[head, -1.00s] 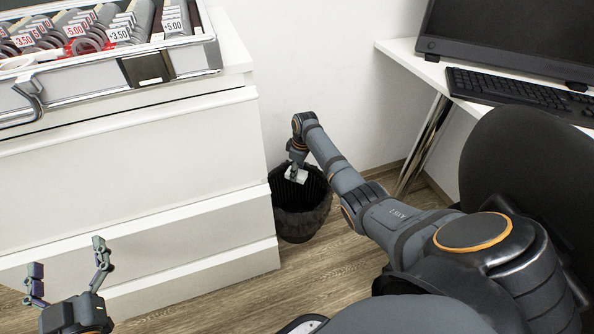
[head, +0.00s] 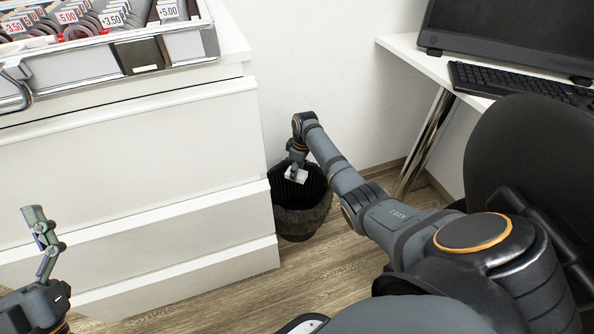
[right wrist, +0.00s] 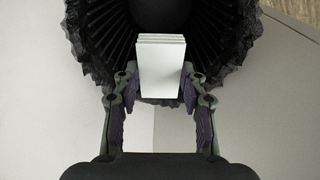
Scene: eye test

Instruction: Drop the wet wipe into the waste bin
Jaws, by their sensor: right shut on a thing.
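The wet wipe (head: 297,176) is a small white folded block. It also shows in the right wrist view (right wrist: 160,66), with layered edges at its far end. My right gripper (head: 295,170) is shut on it, one finger at each side, as the right wrist view (right wrist: 160,84) shows. The waste bin (head: 300,222) is black with a crumpled liner around it, on the floor beside the drawers. The wipe is over the bin's opening, whose ribbed inside (right wrist: 222,32) shows beyond it. My left gripper (head: 40,226) is at the lower left, seen edge-on with its fingers overlapping.
A white drawer unit (head: 130,170) stands directly left of the bin and carries an open lens case (head: 170,47). A white desk (head: 408,50) with a monitor and keyboard (head: 520,82) is at right. A black chair (head: 535,150) stands before it. Wooden floor lies in front.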

